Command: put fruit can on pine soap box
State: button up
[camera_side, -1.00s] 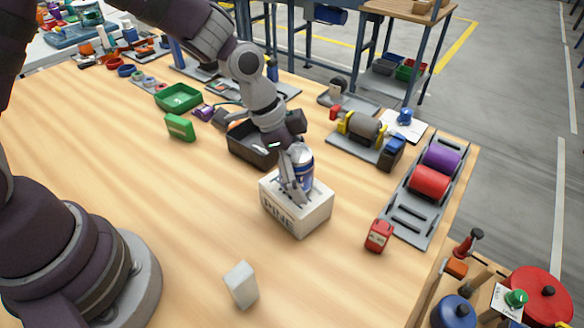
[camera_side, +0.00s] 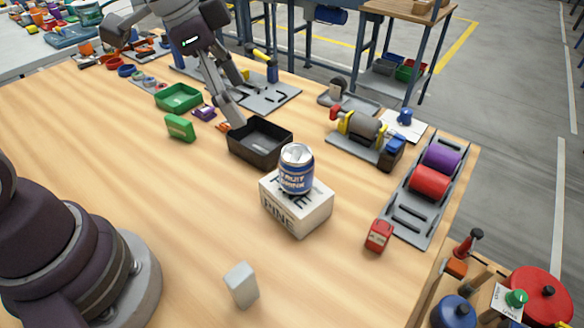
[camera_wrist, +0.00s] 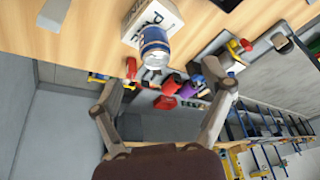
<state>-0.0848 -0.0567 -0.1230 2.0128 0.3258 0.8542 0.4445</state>
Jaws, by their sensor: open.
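The fruit can (camera_side: 296,169), blue and silver, stands upright on top of the white pine soap box (camera_side: 297,210) in the side view. The box rests on the wooden table. In the wrist view the can (camera_wrist: 154,46) and the box (camera_wrist: 150,17) show near the top, past the fingers. My gripper (camera_side: 232,112) is open and empty, up and to the left of the can, apart from it, above the black tray's left end. Its two spread fingers (camera_wrist: 164,128) also show in the wrist view with nothing between them.
A black tray (camera_side: 238,149) sits just behind the box. A small red box (camera_side: 379,235) lies to the right, and a pale grey block (camera_side: 241,285) stands in front. A green box (camera_side: 180,127) and a green tray (camera_side: 178,96) are at left.

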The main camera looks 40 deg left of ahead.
jog(key=s+a+r+n+t+y, duration=0.1)
jog(key=s+a+n+t+y, duration=0.1)
jog(key=s+a+n, duration=0.4)
jog(key=s+n, duration=0.2)
jog(key=shift+a+n+y, duration=0.15)
jog(key=shift+n+y, duration=0.15)
jog(key=shift+n, duration=0.1)
